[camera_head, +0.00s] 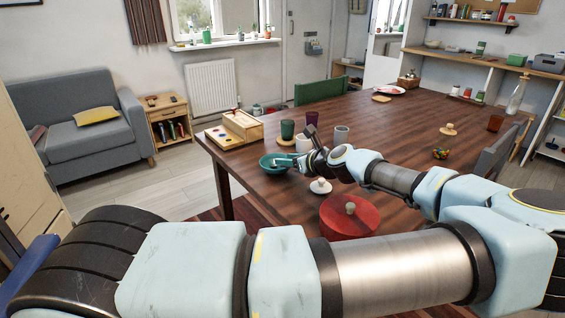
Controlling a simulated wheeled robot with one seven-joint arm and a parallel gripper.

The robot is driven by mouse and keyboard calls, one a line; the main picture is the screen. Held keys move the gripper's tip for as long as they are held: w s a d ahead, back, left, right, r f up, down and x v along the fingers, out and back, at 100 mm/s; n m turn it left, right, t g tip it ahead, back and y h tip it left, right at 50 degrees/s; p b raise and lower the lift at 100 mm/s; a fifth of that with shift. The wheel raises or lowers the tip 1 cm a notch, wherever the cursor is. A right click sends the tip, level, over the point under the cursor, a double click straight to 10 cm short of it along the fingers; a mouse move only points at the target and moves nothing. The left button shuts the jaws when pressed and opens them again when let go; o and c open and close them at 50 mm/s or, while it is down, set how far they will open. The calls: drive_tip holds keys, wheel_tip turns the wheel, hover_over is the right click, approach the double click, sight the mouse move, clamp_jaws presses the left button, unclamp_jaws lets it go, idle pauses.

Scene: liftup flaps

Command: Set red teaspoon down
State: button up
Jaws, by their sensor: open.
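My gripper (287,161) is open at the near left part of the dark wooden table (370,115). Its fingertips are at the right side of a teal bowl (267,166), over or beside its rim; I cannot tell if they touch it. I cannot make out a red teaspoon; it is too small to see or hidden by my gripper and arm. A dark spot shows inside the bowl, too small to identify.
A wooden box (243,124) stands left of a green cup (287,129). Pale cups (341,134) stand behind my gripper. A red lidded pot (349,222) and a white lid (320,187) are near my arm. The table's middle is mostly clear.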

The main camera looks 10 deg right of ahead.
drive_tip(key=v, duration=0.9)
drive_tip(key=a+f+n+g, duration=0.1)
drive_tip(key=a, duration=0.2)
drive_tip(key=a+f+n+g+y, duration=0.1)
drive_tip(key=a+f+n+g, duration=0.1)
drive_tip(key=a, duration=0.2)
drive_tip(key=w+a+f+n+g, duration=0.1)
drive_tip(key=a+f+n, duration=0.1)
drive_tip(key=a, duration=0.2)
drive_tip(key=shift+f+g+y+b, duration=0.25)
drive_tip(key=shift+g+y+b, duration=0.05)
drive_tip(key=shift+y+b, duration=0.1)
drive_tip(key=s+a+f+n+g+h, duration=0.45)
drive_tip(key=s+a+n+g, duration=0.35)
drive_tip(key=a+n, duration=0.4)
drive_tip(key=s+a+r+n+t+h, duration=0.1)
drive_tip(key=a+r+n, duration=0.1)
drive_tip(key=r+n, duration=0.4)
drive_tip(key=s+a+r+n+h, duration=0.2)
drive_tip(key=r+n, duration=0.5)
drive_tip(key=shift+t, duration=0.4)
drive_tip(key=shift+s+r, duration=0.1)
wheel_tip(320, 180, up, 5)
drive_tip(key=p, duration=0.5)
drive_tip(key=shift+r+p, duration=0.2)
drive_tip(key=shift+p, duration=0.1)
